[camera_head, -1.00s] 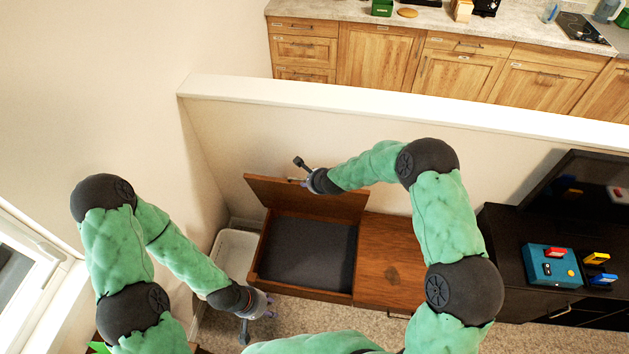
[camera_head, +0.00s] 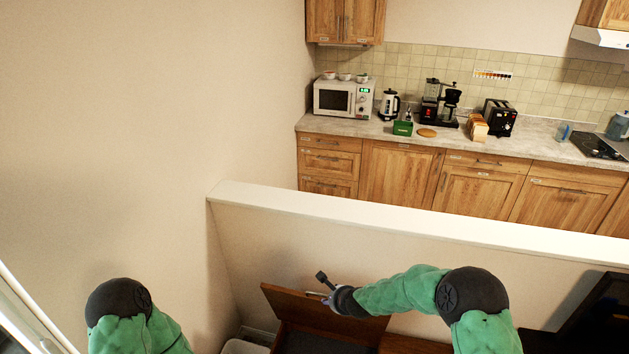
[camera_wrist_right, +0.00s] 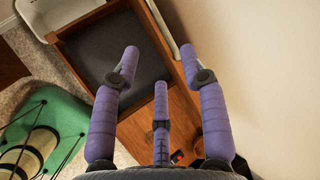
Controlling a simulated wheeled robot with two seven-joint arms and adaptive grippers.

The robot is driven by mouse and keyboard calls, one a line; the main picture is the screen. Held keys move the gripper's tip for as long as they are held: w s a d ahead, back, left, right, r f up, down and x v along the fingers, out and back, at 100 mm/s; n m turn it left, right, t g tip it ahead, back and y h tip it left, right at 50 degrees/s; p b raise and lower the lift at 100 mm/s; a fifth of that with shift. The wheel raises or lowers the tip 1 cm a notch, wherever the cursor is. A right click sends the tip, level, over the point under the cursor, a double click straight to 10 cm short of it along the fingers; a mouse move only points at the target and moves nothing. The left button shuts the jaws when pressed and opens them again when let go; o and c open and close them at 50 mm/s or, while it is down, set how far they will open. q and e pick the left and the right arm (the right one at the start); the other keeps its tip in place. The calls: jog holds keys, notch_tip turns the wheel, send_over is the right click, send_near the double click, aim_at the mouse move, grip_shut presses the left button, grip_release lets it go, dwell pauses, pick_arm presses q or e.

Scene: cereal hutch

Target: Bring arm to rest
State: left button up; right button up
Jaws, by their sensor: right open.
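My right gripper (camera_head: 332,292) is at the raised lid (camera_head: 290,303) of the wooden chest, close to its upper edge. In the right wrist view my right gripper (camera_wrist_right: 160,58) has its purple fingers spread apart, with nothing held between them. The chest's dark grey inside (camera_wrist_right: 105,42) shows empty beyond the fingers. In the head view only the top of the chest's dark inside (camera_head: 312,342) shows. I cannot tell whether the fingers touch the lid. My left arm shows only its upper part at the bottom left, and its gripper is out of view.
A white half wall (camera_head: 420,225) runs behind the chest. Beyond it is a kitchen counter (camera_head: 350,123) with a microwave (camera_head: 344,98), kettle (camera_head: 389,105), coffee maker (camera_head: 440,103) and toaster (camera_head: 499,118). A plain wall (camera_head: 150,130) stands at the left. A white bin (camera_head: 245,347) stands beside the chest.

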jog(key=s+d+f+n+g+b, duration=0.1)
jog(key=s+f+n+g+b, duration=0.4)
jog(key=s+f+n, duration=0.95)
jog(key=s+f+n+b, duration=0.1)
jog(key=s+f, duration=0.2)
jog(key=s, duration=0.3)
jog(key=s+f+n+g+y+b, duration=0.1)
jog(key=s+f+b, duration=0.1)
jog(key=s, duration=0.5)
jog(key=s+a+f+n+g+b, duration=0.1)
jog(key=s+f+b, duration=0.1)
jog(key=s+f, duration=0.3)
jog(key=shift+s+y, duration=0.3)
jog(key=shift+s, duration=0.8)
